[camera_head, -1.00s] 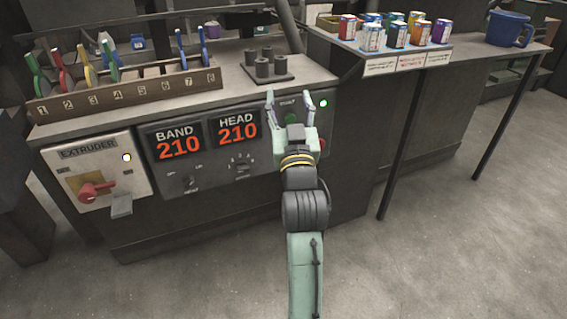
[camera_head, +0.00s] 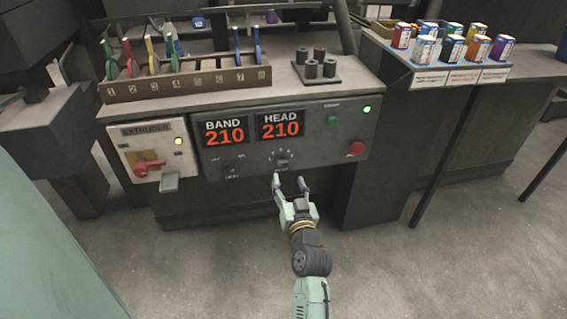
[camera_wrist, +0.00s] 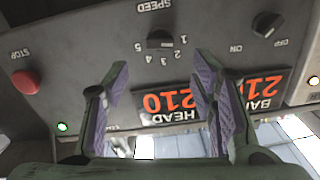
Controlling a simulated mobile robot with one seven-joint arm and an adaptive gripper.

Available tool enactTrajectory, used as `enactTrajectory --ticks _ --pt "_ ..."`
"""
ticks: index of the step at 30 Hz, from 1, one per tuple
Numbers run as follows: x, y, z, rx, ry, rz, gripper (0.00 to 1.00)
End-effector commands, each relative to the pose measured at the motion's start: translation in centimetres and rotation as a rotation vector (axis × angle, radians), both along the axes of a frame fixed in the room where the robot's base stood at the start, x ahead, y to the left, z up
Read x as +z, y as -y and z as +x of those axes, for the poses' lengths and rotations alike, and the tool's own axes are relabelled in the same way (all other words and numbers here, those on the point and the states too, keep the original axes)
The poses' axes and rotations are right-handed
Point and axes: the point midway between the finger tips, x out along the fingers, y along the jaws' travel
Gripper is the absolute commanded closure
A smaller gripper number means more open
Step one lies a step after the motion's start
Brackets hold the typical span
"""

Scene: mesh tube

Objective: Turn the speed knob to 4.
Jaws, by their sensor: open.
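The speed knob (camera_head: 282,161) is a small dark knob on the grey control panel, below the HEAD display. In the wrist view the knob (camera_wrist: 160,39) shows upside down, with the word SPEED and the numbers 1 to 5 around it. It looks turned toward the 1 side, but its pointer is not clear. My gripper (camera_head: 289,182) is open and empty, just below the knob in the head view. In the wrist view the fingertips (camera_wrist: 159,66) are spread on either side of the knob's line, apart from it.
A red stop button (camera_head: 356,148) and a green button (camera_head: 332,121) lie right of the knob. An on/off knob (camera_head: 230,170) and the extruder switch with its red handle (camera_head: 149,167) are to the left. BAND and HEAD displays read 210.

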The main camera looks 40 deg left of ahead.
Motion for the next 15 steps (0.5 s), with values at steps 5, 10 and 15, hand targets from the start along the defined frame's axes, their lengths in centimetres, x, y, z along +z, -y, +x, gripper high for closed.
enactTrajectory --ticks 5,10,15 --pt "0.4 -2.8 2.4 0.001 0.002 0.000 0.48" --pt "0.3 -5.0 4.2 0.001 0.001 -0.001 0.48" --pt "0.2 -6.1 5.2 0.000 0.001 -0.001 0.48"
